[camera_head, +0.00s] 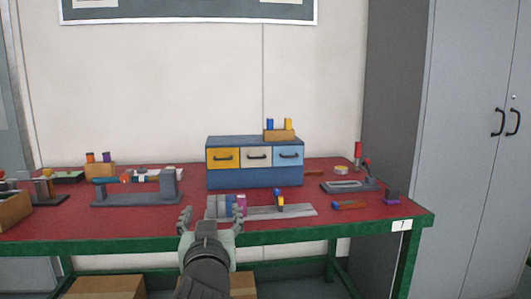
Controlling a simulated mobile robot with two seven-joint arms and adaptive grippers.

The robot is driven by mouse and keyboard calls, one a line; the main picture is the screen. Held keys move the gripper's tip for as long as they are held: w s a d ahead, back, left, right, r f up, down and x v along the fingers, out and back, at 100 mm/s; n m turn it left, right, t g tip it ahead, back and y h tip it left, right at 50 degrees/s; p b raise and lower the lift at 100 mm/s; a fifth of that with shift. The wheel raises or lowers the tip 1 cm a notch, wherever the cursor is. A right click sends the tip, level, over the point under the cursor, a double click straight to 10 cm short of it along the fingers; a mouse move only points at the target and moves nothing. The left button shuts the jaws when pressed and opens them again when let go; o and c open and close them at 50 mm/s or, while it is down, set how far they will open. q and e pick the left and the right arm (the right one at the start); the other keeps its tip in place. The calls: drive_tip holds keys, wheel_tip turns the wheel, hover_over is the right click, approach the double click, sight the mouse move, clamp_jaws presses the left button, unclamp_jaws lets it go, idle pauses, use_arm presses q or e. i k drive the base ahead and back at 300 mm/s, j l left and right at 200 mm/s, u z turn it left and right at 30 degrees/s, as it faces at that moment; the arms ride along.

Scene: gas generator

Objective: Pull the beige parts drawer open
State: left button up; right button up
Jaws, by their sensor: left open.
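A blue drawer cabinet (254,178) stands on the red bench top, a little right of the picture's middle. Its front has three drawers side by side. The beige parts drawer (257,157) is the middle one, between a yellow drawer (223,158) and a light blue drawer (289,156). The beige drawer is shut and has a dark handle across its front. My left gripper (211,217) is open and empty at the front edge of the bench, below and left of the beige drawer and apart from it. My right gripper is not in view.
A grey fixture (270,212) with coloured blocks lies before the cabinet. A wooden holder (279,134) stands on the cabinet. Another grey fixture (137,197) is at left, and a grey tool base (349,186) at right. Cardboard boxes (108,288) sit below the bench.

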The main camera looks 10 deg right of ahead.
sight(254, 153)
drive_tip(key=i+l, duration=0.35)
drive_tip(key=i, duration=0.2)
drive_tip(key=i+l, duration=0.35)
drive_tip(key=i, duration=0.2)
drive_tip(key=i+j, duration=0.1)
drive_tip(key=i, duration=0.25)
